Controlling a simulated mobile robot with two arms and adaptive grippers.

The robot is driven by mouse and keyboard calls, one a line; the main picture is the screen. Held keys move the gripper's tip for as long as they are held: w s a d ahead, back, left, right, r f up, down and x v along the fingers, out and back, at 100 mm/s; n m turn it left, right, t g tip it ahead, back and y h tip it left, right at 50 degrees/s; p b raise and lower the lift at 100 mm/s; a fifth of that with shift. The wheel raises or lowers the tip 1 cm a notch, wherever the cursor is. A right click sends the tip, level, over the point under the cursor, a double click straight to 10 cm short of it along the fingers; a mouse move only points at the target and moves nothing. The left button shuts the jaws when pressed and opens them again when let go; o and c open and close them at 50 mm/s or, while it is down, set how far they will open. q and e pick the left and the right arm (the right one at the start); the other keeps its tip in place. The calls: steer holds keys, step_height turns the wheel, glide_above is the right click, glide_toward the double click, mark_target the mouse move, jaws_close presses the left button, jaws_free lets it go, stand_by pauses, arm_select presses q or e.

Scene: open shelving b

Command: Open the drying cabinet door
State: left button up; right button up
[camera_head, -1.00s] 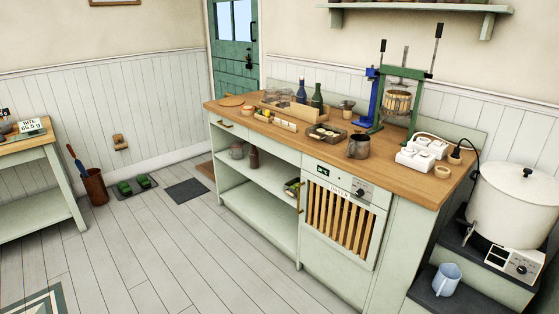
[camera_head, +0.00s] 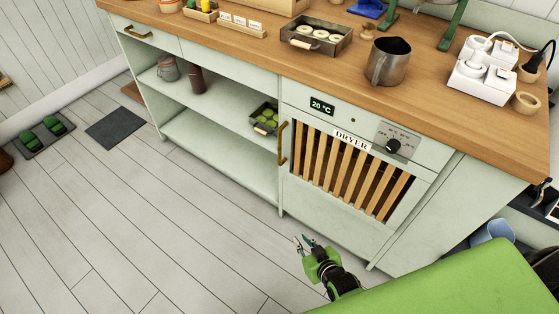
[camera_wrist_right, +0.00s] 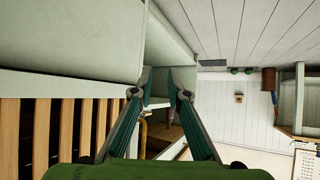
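The drying cabinet is built into the counter under a "DRYER" label. Its door (camera_head: 345,207) has upright wooden slats and looks shut. A vertical brass handle (camera_head: 281,143) sits at the door's left edge. My right gripper (camera_head: 306,241) is in front of the cabinet, below the handle in the picture and apart from it. In the right wrist view the two fingers (camera_wrist_right: 160,78) are spread with nothing between their tips. The handle shows there behind the fingers (camera_wrist_right: 143,137), and the slats (camera_wrist_right: 58,130) are at left. My left gripper is not in view.
Left of the door are open shelves (camera_head: 215,115) with jars and a green-filled tray (camera_head: 264,118). A metal jug (camera_head: 389,62), a tray (camera_head: 316,38) and a power strip (camera_head: 482,70) stand on the countertop. The plank floor (camera_head: 150,220) in front is clear.

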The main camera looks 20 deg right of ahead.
steer(key=w+r+t+b, duration=0.4)
steer(key=w+r, duration=0.4)
steer(key=t+b, duration=0.3)
glide_toward(281, 150)
steer(key=shift+m, duration=0.4)
steer(key=w, duration=0.3)
steer(key=w+b, duration=0.1)
steer(key=w, duration=0.2)
steer(key=w+a+b, duration=0.1)
steer(key=w, duration=0.2)
steer(key=shift+w, duration=0.1)
steer(key=shift+w+r+b, duration=0.1)
steer(key=shift+w+b, duration=0.2)
steer(key=shift+w, duration=0.45)
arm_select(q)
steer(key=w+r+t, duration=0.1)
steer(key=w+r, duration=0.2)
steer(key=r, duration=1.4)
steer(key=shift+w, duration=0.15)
arm_select(e)
jaws_close()
